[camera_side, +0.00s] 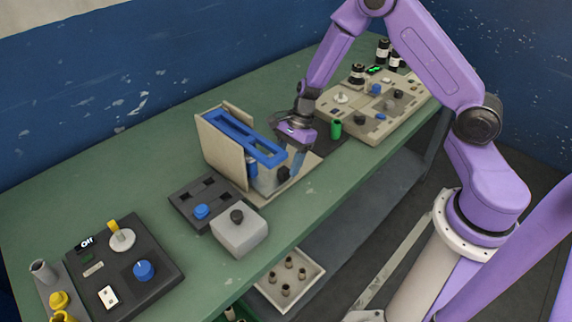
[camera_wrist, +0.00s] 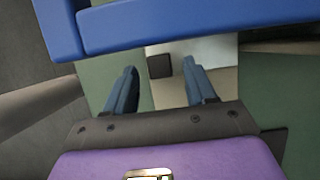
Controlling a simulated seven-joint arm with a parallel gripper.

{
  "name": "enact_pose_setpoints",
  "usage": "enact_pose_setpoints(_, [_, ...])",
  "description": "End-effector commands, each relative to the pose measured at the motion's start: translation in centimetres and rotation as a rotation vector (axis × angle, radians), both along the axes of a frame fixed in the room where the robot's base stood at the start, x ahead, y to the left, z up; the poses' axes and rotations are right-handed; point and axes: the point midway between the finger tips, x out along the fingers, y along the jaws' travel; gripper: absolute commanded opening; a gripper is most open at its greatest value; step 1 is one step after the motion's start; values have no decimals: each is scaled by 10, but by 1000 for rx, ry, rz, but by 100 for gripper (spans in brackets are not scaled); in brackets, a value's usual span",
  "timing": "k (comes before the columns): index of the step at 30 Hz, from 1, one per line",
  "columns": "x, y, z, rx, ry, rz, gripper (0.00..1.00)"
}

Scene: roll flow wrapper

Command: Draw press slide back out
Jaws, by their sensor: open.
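The press stands mid-table in the side view as a beige upright housing (camera_side: 222,150) with a blue slotted frame (camera_side: 240,135) on top. A dark knob (camera_side: 283,173) sits low at its right end, on a light part that may be the press slide. In the wrist view a dark block (camera_wrist: 160,66), likely that knob, shows beyond the fingers against a pale surface. My gripper (camera_side: 298,162) is beside the right end of the blue frame, pointing down. In the wrist view my gripper (camera_wrist: 163,82) is open, with nothing between its blue fingers. Contact with the knob cannot be told.
The blue frame (camera_wrist: 180,27) lies close above the fingers in the wrist view. A green cylinder (camera_side: 336,129) stands right of my gripper, before a beige control panel (camera_side: 385,125). A grey box with a black knob (camera_side: 239,234) and a dark switch panel (camera_side: 150,285) stand left.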

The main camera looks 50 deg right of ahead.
Motion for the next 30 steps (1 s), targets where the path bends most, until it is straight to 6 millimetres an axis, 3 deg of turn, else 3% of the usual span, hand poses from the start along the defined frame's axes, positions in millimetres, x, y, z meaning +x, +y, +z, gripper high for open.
enact_pose_setpoints(6, [0, 5, -12, 0, 1, 0, 55])
enact_pose_setpoints(15, [0, 5, -13, 0, 0, 0, 55])
enact_pose_setpoints(20, [0, 5, -13, 0, 0, 0, 3])
enact_pose_setpoints(26, [0, 2, -13, 0, 0, -1, 0])
enact_pose_setpoints(30, [1, -18, -12, -1, 0, -5, 0])
